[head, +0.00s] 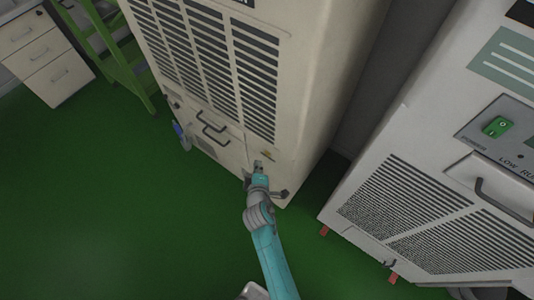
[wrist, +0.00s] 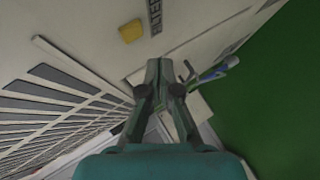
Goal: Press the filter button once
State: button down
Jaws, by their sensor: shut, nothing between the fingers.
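The filter button is a small yellow square (wrist: 131,31) on the cream machine's panel, in the upper middle of the wrist view. A dark label that seems to read FILTER (wrist: 155,16) is beside it. In the head view, a small yellowish spot (head: 267,154) on the cream machine (head: 310,70) looks like the same button. My gripper (wrist: 165,64) is shut and empty, its fingertips pointing at the panel, apart from the button in the picture. In the head view, my gripper (head: 258,164) is just below and left of the spot. Whether the tips touch the panel cannot be told.
The cream machine has vent slats (head: 225,60) and dark handles (head: 212,130). A second machine (head: 430,150) with a green power switch (head: 498,126) stands at the right. A green ladder (head: 115,50) and white drawers (head: 40,55) are at the upper left. Green floor (head: 100,200) is clear at left.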

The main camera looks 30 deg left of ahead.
jog(key=shift+w+d, duration=0.1)
jog(key=shift+w, duration=1)
jog(key=shift+w, duration=0.15)
dwell(0.6)
jog(key=shift+w, duration=0.3)
jog(key=shift+w, duration=0.3)
dwell(0.7)
jog(key=shift+s, duration=0.75)
jog(key=shift+s+a, duration=0.2)
jog(key=shift+s, duration=2.3)
